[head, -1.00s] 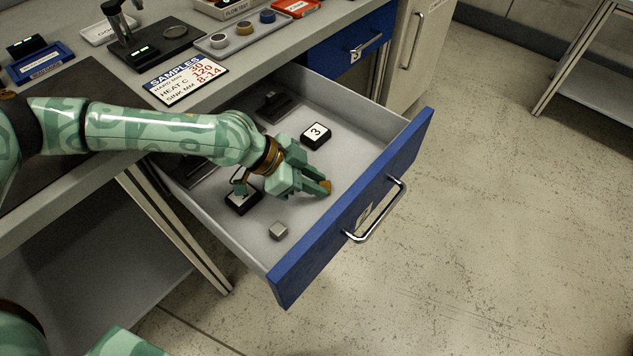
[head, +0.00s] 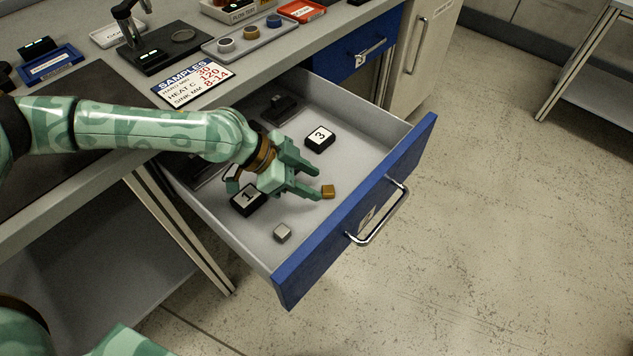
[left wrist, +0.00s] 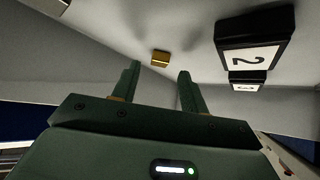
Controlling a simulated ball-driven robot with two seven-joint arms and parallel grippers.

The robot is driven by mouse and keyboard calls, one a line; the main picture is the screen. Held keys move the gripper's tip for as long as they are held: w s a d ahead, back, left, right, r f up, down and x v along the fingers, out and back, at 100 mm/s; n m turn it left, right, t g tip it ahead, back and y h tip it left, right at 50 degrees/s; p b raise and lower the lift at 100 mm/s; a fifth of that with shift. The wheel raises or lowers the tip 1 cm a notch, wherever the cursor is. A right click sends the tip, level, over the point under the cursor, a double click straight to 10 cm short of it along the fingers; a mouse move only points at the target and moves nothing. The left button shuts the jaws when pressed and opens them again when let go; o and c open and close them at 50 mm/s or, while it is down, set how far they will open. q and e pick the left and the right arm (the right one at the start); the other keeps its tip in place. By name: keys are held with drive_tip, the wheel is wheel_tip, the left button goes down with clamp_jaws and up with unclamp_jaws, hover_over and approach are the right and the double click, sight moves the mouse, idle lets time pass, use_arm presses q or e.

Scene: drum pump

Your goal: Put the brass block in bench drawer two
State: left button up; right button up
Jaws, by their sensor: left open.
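The brass block (head: 328,191) is a small golden cube. It lies on the floor of the open blue-fronted drawer (head: 400,150), near its front panel. My left gripper (head: 318,184) is inside the drawer, open and empty, with its fingertips just short of the block. In the left wrist view the brass block (left wrist: 160,58) shows beyond the gap between the two spread fingers (left wrist: 158,78), apart from both. The number on the drawer's front label is too small to read surely. My right gripper does not show.
A small grey cube (head: 282,232) and black blocks labelled 1 (head: 248,197) and 3 (head: 319,138) lie in the drawer. The left wrist view shows a label reading 2 (left wrist: 252,60). The bench top above holds a samples card (head: 193,84) and a ring tray (head: 248,37).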

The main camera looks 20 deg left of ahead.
use_arm(q)
drive_tip(key=p+v, duration=0.2)
drive_tip(key=v, duration=0.7)
drive_tip(key=shift+r, duration=0.2)
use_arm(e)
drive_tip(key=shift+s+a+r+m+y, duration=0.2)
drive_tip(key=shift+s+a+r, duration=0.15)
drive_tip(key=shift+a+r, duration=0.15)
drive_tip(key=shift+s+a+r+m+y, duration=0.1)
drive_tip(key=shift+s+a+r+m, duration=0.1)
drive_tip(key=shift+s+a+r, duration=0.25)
use_arm(q)
drive_tip(key=shift+s, duration=0.1)
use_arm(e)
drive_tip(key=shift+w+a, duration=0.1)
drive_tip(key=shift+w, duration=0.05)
